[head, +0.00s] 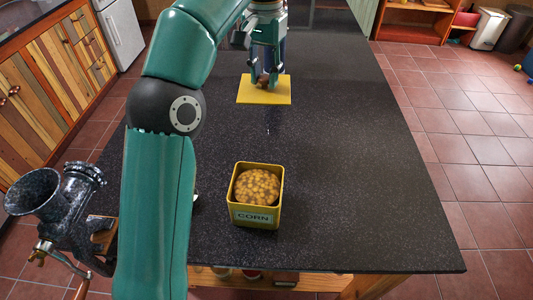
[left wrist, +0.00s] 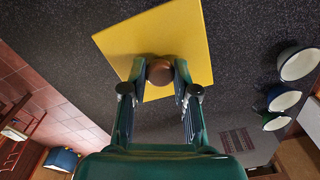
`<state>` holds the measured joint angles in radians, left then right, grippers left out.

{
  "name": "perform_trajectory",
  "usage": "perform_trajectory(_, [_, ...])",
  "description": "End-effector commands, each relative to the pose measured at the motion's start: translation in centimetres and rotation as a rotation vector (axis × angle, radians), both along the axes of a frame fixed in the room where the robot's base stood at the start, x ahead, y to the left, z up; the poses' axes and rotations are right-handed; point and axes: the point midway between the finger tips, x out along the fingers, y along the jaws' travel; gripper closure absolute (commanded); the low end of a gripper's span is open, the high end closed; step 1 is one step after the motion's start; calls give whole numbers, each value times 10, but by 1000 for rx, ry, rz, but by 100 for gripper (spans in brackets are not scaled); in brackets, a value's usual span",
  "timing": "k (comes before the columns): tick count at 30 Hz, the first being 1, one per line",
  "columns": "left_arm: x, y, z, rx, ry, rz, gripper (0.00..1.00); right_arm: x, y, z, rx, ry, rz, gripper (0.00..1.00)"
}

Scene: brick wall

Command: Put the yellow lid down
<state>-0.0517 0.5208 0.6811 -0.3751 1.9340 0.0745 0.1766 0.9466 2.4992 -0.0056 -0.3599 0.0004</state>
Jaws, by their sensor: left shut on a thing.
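The yellow lid (head: 264,93) is a flat square with a round brown knob (head: 263,81). My left gripper (head: 264,85) is shut on the knob, above the dark countertop (head: 340,150). In the left wrist view my left gripper (left wrist: 160,74) has its fingers on both sides of the knob (left wrist: 160,70), and the lid (left wrist: 155,35) spreads out beyond it. I cannot tell whether the lid touches the countertop. The open yellow corn tin (head: 254,217) stands nearer, filled with corn. My right gripper is not in view.
A dark meat grinder (head: 60,205) is at the left edge of the counter. In the left wrist view, several bowls (left wrist: 284,101) stand at the right. The countertop to the right of the tin and lid is clear.

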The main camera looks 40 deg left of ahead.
Motion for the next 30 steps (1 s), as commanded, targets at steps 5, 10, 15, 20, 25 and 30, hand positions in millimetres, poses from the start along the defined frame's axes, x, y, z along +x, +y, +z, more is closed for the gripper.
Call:
perform_trajectory(5, [1, -1, -8, 0, 1, -2, 100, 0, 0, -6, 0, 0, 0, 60])
perform_trajectory(10, [0, -1, -41, 0, 3, -4, 100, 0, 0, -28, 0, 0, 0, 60])
perform_trajectory(15, [0, -1, -86, -1, 4, -4, 100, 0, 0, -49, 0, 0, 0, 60])
perform_trajectory(20, [0, -1, -126, -1, 4, -3, 100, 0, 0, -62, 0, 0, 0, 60])
perform_trajectory(25, [0, -1, -154, 0, 2, -4, 100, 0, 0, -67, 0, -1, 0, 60])
perform_trajectory(30, [1, -2, -165, 0, 0, -4, 100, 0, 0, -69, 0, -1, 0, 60])
